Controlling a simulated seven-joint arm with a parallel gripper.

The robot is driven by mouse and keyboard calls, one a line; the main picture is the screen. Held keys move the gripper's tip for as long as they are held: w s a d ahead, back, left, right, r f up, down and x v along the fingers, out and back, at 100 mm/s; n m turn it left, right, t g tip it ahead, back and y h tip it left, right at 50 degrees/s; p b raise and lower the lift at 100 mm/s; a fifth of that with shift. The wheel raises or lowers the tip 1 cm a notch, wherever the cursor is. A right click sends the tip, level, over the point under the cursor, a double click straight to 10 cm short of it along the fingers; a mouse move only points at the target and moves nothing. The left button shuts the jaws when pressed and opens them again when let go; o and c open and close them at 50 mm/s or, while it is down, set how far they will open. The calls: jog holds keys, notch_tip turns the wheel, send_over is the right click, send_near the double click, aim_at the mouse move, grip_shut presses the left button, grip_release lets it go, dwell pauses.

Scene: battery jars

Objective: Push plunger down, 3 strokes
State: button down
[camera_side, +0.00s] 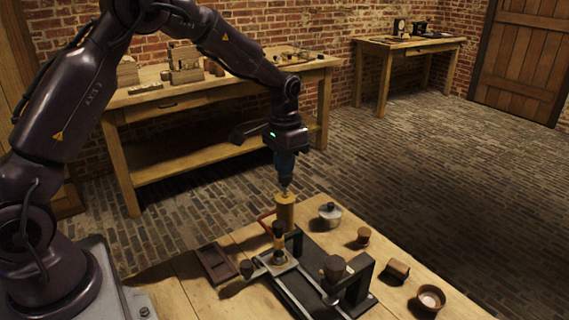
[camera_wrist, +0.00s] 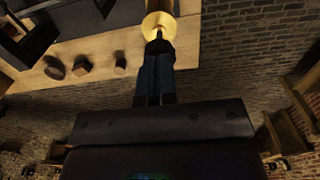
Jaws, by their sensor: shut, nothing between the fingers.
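A brass cylinder (camera_side: 285,213) stands upright near the back edge of the wooden table, beside a dark apparatus. Its round brass top (camera_wrist: 158,24) shows at the top of the wrist view. My gripper (camera_side: 285,187) points straight down over the cylinder with its fingers shut. The fingertips in the wrist view (camera_wrist: 159,45) line up with the middle of the brass top, where a small dark piece shows. The plunger is mostly hidden by the fingertips, and I cannot tell whether they touch it.
A dark frame with rails (camera_side: 305,290) stands in front of the cylinder. A shallow dark tray (camera_side: 217,262) lies to its left. A lidded pot (camera_side: 330,215), a small wooden cup (camera_side: 363,236), a wooden block (camera_side: 397,271) and a round bowl (camera_side: 431,298) stand to the right.

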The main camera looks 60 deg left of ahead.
jog(key=shift+f, duration=0.1)
jog(key=shift+f, duration=1.35)
notch_tip(320, 180, up, 14)
jog(key=shift+r, duration=0.25)
notch_tip(320, 180, up, 2)
jog(key=shift+w+r, duration=0.1)
jog(key=shift+r, duration=0.05)
dwell(0.3)
